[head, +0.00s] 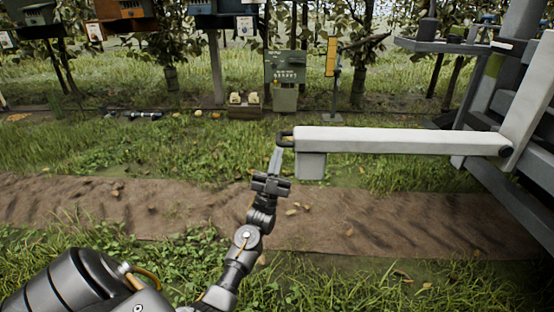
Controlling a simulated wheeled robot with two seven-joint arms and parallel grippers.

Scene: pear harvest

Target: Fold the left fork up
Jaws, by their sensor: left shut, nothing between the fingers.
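The fork (400,141) is a long white beam that lies about level across the right half of the head view. Its right end meets a dark hinge (505,151) on the grey machine frame. A dark loop-like handle (286,138) sits at its free left end, with a pale block (311,166) under the beam there. My left gripper (276,158) points up just below and left of the handle, its fingers shut with nothing between them. I cannot tell whether the fingertips touch the handle. My right gripper is not in view.
A white slanted piece (530,100) rises from the hinge beside the machine frame (515,200). A grey-green box on a post (285,68), a yellow-marked post (332,57) and a small crate (244,111) stand behind. A bare dirt strip (90,200) crosses the grass; fallen fruit lies about.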

